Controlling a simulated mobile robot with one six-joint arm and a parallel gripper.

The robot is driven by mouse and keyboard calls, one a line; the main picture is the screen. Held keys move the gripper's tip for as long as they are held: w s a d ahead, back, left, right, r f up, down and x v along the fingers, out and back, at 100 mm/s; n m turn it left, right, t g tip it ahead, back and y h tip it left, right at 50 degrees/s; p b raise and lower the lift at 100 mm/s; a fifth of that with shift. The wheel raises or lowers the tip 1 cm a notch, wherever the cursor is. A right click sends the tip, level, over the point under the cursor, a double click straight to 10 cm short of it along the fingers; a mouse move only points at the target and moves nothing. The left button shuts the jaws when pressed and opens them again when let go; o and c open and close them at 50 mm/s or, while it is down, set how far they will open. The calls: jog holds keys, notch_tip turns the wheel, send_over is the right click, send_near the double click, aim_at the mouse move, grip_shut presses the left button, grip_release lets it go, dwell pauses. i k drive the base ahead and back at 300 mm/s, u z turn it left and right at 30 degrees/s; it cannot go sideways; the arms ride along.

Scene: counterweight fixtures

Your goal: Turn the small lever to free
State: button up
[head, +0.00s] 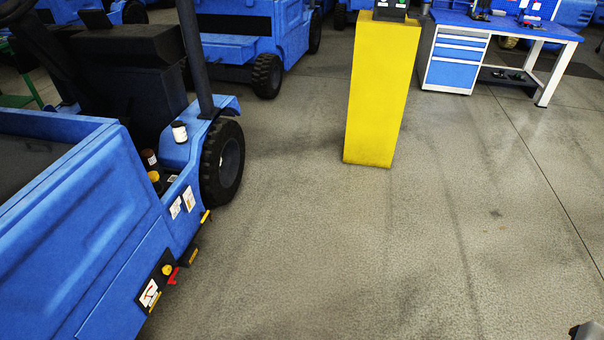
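A small red lever (173,275) sticks out from a dark panel (146,284) low on the side of the blue forklift (70,240) at the left. A round yellow knob (167,269) sits just above the lever, and a white label with red marks (149,293) is beside it. The lever is too small to tell its exact setting. Part of what looks like my gripper (588,331) shows at the bottom right corner, far from the lever. It is cut off by the picture edge, so its fingers cannot be made out.
A yellow pillar (378,90) stands in the upper middle. A blue workbench with drawers (456,60) is at the upper right. More blue forklifts (245,35) stand at the back. The grey floor (400,240) between forklift and gripper is clear.

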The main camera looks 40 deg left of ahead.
aim_at(175, 268)
jog(key=z, duration=0.05)
jog(key=i, duration=1.15)
jog(key=u, duration=3.55)
jog(key=i, duration=1.85)
jog(key=u, duration=1)
